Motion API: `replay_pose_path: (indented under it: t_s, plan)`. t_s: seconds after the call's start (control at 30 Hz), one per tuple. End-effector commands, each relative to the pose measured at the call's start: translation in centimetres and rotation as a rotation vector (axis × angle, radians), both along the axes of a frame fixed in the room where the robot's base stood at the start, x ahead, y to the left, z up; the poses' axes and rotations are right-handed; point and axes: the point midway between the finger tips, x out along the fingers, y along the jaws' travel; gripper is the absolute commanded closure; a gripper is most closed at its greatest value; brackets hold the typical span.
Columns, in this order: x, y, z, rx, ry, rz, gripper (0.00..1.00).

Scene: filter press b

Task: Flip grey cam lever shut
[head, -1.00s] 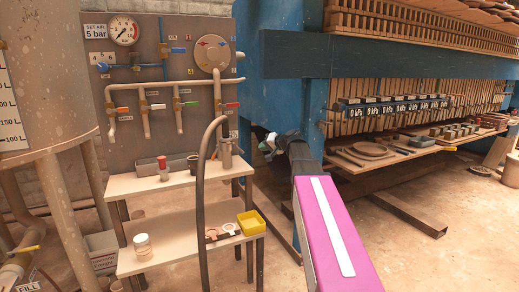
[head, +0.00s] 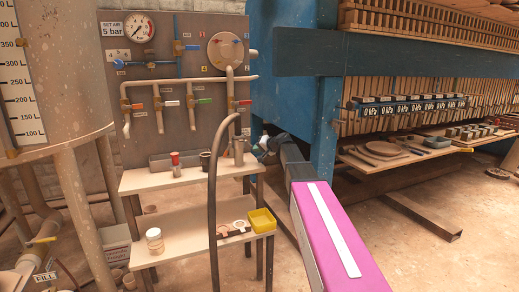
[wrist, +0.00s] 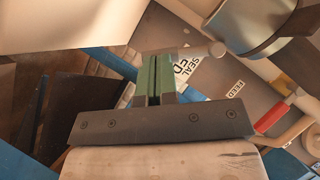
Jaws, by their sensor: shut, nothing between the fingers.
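A grey metal coupling (head: 239,152) stands at the right end of the upper shelf, by the dark hose. It appears as a large grey cylinder (wrist: 262,25) at the upper right of the wrist view. A light grey bar with a rounded end, which looks like the cam lever (wrist: 214,49), lies just past my fingertips. I cannot tell whether they touch. In the head view the lever is too small to make out. My gripper (wrist: 154,72) has its green fingers together and empty. In the head view my gripper (head: 261,145) is just right of the coupling.
The dark hose (head: 212,200) arches in front of the shelves. A red cup (head: 175,160) and a dark cup (head: 205,161) stand on the upper shelf. A yellow bin (head: 262,220) sits below. The blue press frame (head: 325,150) is close on the right.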

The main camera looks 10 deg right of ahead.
Motion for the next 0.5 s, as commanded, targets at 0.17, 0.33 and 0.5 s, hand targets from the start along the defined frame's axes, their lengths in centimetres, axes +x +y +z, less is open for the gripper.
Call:
replay_pose_path:
  t_s: [0.17,0.33,0.5]
  plan:
    - [0.0,0.0,0.0,0.001,0.001,0.000,1.00]
    - [-0.1,0.2,-0.5,0.074,0.022,-0.001,1.00]
    - [-0.2,0.6,-1.1,0.182,0.053,-0.001,1.00]
